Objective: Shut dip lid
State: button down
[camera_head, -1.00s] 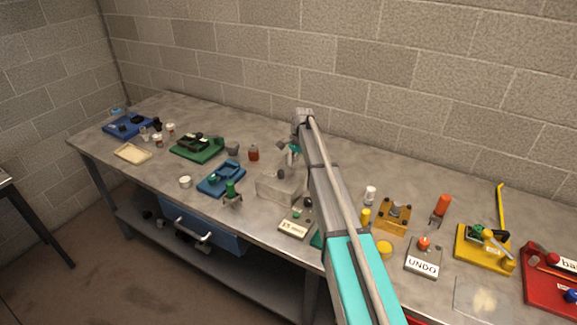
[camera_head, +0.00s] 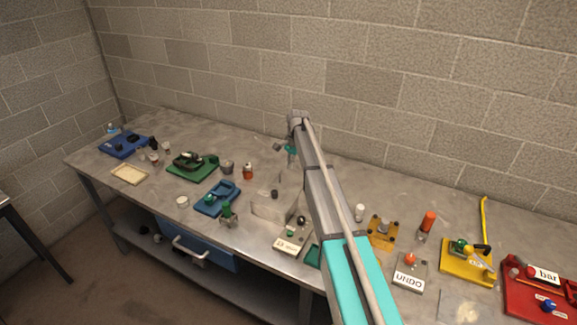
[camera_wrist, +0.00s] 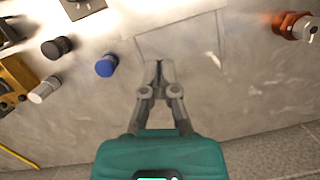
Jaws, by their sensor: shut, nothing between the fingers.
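A grey, partly see-through box (camera_head: 268,207) stands mid-bench, with a small dark knob (camera_head: 274,194) showing at its top. It is probably the dip container; I cannot tell for sure which panel is its lid or how far open it is. My gripper (camera_head: 290,158) is just behind the box, partly hidden by my arm. In the wrist view my gripper (camera_wrist: 158,68) is shut and empty, its tips over the near edge of a pale flat panel (camera_wrist: 190,45). I cannot tell whether they touch it.
A red jar (camera_head: 248,172) stands left of my gripper and shows in the wrist view (camera_wrist: 293,25). A blue knob (camera_wrist: 106,65), black knob (camera_wrist: 57,47) and white cylinder (camera_wrist: 45,90) lie left there. The wall is behind.

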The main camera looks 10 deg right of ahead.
jog(key=shift+d+r+p, duration=0.1)
jog(key=shift+r+p, duration=0.25)
jog(key=shift+r, duration=0.2)
jog(key=s+f+n+b, duration=0.1)
jog(key=s+f+n, duration=0.1)
jog(key=s, duration=1.1)
jog(key=s+d+f+n+t+h+b, duration=0.1)
jog(key=s+n, duration=0.3)
jog(key=s, duration=0.9)
jog(key=s+d+f+n+h+b, duration=0.1)
jog(key=s+f+n+b, duration=0.1)
jog(key=s, duration=1.1)
jog(key=shift+f+n+t+b, duration=0.35)
jog(key=shift+n+b, duration=0.2)
jog(key=shift+n, duration=0.55)
